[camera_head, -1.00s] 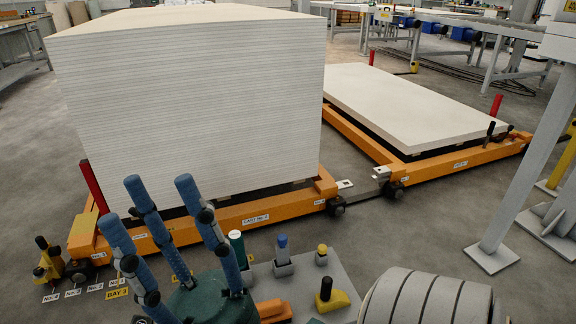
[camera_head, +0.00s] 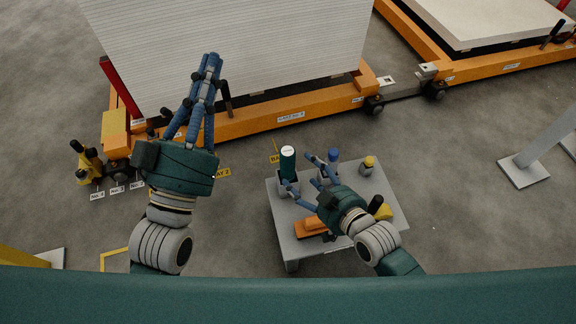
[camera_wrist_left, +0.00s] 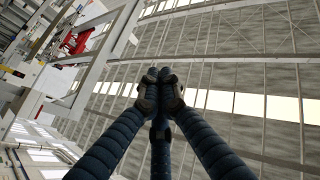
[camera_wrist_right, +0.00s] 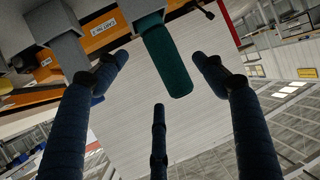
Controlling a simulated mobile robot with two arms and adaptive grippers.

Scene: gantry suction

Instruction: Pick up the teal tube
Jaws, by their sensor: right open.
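The teal tube (camera_head: 288,165), with a white top, stands upright in a grey holder on a small grey cart (camera_head: 385,205). In the right wrist view the teal tube (camera_wrist_right: 166,62) reaches in between two of the fingers. My right gripper (camera_head: 305,173) is open beside the tube in the head view, its fingers spread; it also shows in the right wrist view (camera_wrist_right: 161,75). I cannot tell whether any finger touches the tube. My left gripper (camera_head: 211,60) is raised over the floor, left of the cart. Its fingertips meet in the left wrist view (camera_wrist_left: 158,75), with nothing between them.
A blue-topped piece (camera_head: 333,156) stands in a holder right of the tube, near a yellow-topped one (camera_head: 367,163). An orange object (camera_head: 312,226) lies at the cart's front. A white sheet stack (camera_head: 240,60) sits on an orange frame (camera_head: 290,117) behind.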

